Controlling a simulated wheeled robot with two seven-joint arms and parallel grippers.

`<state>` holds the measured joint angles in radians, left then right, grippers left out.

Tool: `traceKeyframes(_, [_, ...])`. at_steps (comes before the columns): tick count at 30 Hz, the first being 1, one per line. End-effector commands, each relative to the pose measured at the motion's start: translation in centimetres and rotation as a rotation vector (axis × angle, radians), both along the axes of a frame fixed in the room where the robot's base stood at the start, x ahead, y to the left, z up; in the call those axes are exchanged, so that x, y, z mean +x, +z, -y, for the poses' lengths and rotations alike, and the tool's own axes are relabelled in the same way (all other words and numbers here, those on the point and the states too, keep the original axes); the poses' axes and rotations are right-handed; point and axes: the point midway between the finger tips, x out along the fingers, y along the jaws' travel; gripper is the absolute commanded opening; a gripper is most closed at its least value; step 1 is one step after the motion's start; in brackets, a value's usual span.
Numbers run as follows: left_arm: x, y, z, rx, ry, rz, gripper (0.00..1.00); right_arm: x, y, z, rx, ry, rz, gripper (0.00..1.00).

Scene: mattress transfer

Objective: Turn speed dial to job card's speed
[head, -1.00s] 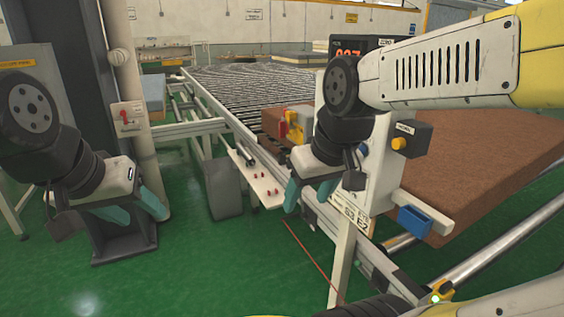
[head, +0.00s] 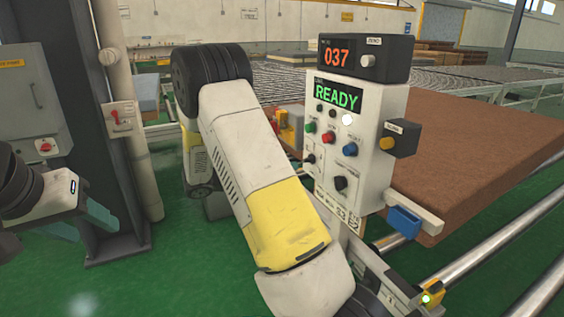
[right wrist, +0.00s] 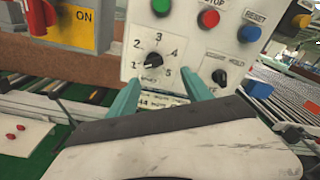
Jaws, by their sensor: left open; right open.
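The speed dial (right wrist: 153,60) is a black knob ringed by numbers 1 to 5 on the white panel in the right wrist view. Its white mark appears to point lower left, near 1. It also shows in the head view (head: 310,158). My right gripper (right wrist: 161,78) is open, its teal fingertips just below the dial, one to each side; whether they touch the panel I cannot tell. In the head view my right arm hides it. My left gripper (head: 82,222) is open and empty at far left. A white card (head: 338,210) under the panel reads partly "S3"; I cannot identify a job card for certain.
Green, red and blue buttons sit above the dial; a second black knob (right wrist: 220,77) is close right. The display (head: 338,95) reads READY, the upper one (head: 336,58) 037. A yellow-red switch (right wrist: 75,22) is left. A brown mattress (head: 470,150) lies behind.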

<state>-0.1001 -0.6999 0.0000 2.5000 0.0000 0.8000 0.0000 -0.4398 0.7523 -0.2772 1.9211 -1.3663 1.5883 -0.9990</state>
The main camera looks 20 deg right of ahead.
Motion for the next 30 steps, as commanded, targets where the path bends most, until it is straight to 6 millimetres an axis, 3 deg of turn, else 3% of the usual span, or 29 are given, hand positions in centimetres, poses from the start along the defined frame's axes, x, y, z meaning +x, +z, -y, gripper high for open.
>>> traceKeyframes(5, [0.0, 0.0, 0.0, 0.000, 0.000, 0.000, 0.51, 1.2, -0.2, 0.0, -0.061, 0.034, -0.043, 0.58])
traceKeyframes(19, [0.0, 0.0, 0.0, 0.000, 0.000, 0.000, 0.51, 1.6, -0.2, 6.6, -0.058, 0.033, -0.042, 0.58])
traceKeyframes(30, [0.0, 0.0, 0.0, 0.000, 0.000, 0.000, 0.51, 1.7, -0.2, 7.2, -0.058, 0.035, -0.042, 0.58])
